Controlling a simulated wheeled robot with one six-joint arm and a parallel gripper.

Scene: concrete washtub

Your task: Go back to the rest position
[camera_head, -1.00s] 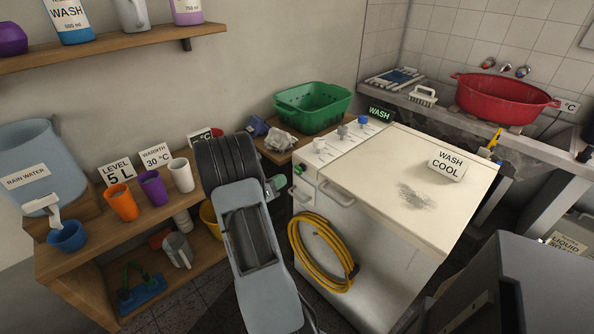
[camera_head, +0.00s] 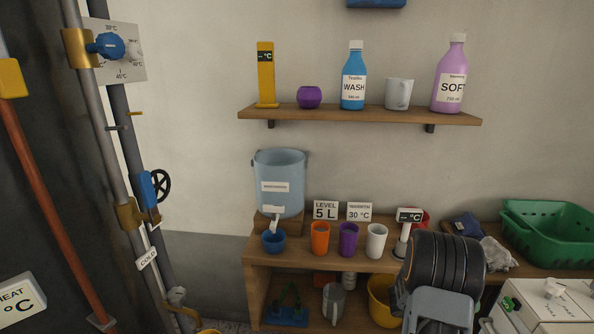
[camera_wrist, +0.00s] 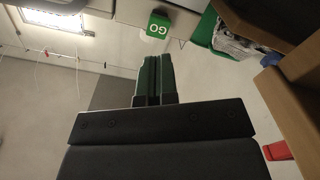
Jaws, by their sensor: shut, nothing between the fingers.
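My gripper (camera_wrist: 155,82) shows in the wrist view with its two dark green fingers together and nothing between them. It points into open room, apart from any object. In the head view my folded arm stands at the lower right, in front of the low wooden shelf (camera_head: 262,258). The gripper itself does not show in the head view.
Orange (camera_head: 320,238), purple (camera_head: 348,239) and white (camera_head: 376,241) cups stand on the low shelf beside a rain-water bucket (camera_head: 279,185). A wall shelf (camera_head: 360,115) holds bottles. Pipes with valves (camera_head: 149,190) run at left. A green basket (camera_head: 548,235) is at right.

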